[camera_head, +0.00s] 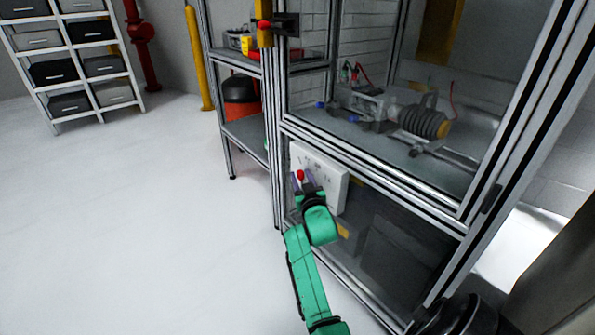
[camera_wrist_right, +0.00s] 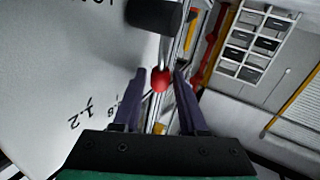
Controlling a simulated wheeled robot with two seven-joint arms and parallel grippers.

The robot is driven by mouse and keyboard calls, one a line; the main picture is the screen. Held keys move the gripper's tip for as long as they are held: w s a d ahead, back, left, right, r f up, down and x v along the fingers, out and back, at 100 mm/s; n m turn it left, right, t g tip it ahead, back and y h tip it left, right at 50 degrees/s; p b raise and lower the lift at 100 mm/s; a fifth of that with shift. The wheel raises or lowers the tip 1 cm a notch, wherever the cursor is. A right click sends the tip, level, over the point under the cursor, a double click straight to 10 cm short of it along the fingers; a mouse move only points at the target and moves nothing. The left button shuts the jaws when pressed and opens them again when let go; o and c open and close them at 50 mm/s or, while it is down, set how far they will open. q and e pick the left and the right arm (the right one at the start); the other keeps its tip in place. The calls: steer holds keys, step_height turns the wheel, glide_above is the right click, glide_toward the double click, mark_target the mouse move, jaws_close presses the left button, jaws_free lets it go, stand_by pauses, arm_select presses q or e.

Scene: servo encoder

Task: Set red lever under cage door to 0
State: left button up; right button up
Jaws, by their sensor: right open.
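The red lever's ball knob (camera_head: 300,175) stands out from a white panel (camera_head: 333,185) below the cage door (camera_head: 390,100). My right gripper (camera_head: 307,184) is at the lever, on the green arm. In the right wrist view the red knob (camera_wrist_right: 160,79) sits between the tips of my open right gripper (camera_wrist_right: 160,90), with a finger on either side. I cannot tell whether either finger touches it. A dark cylindrical hub (camera_wrist_right: 154,15) shows above the knob. Numbers are printed on the panel, partly hidden and turned in that view. My left gripper is not in view.
The cage's metal frame (camera_head: 365,176) runs close beside the panel. Behind the door glass is a grey machine (camera_head: 400,115). A shelf unit (camera_head: 245,135) stands left of the cage. The floor (camera_head: 130,220) at left is clear.

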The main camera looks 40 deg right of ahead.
steer(key=shift+s+r, duration=0.1)
steer(key=shift+r, duration=0.1)
steer(key=shift+a, duration=0.1)
jaws_close()
stand_by(1.1)
